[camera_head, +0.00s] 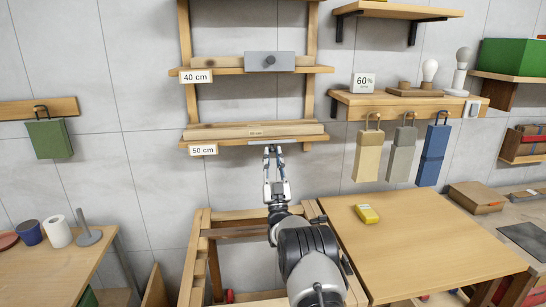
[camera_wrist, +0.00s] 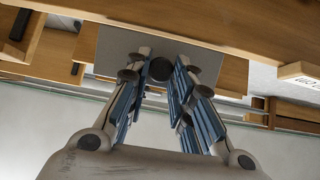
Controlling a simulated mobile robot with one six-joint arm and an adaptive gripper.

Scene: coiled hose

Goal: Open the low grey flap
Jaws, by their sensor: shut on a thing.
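The low grey flap (camera_head: 290,142) shows in the head view only as a thin pale strip at the front edge of the 50 cm shelf, seen nearly edge-on. In the wrist view the grey flap (camera_wrist: 117,42) is a flat panel with a round dark knob (camera_wrist: 160,69). My gripper (camera_head: 273,150) reaches up to the strip from below and in front. In the wrist view my gripper (camera_wrist: 158,80) has its blue-padded fingers on both sides of the knob, shut on it.
Above, a second grey flap with a knob (camera_head: 269,61) stands at the 40 cm shelf (camera_head: 315,70). The 50 cm label (camera_head: 203,149) hangs left of my gripper. A wooden table (camera_head: 430,240) stands at right with a yellow object (camera_head: 367,213). A wooden frame (camera_head: 200,250) surrounds my arm below.

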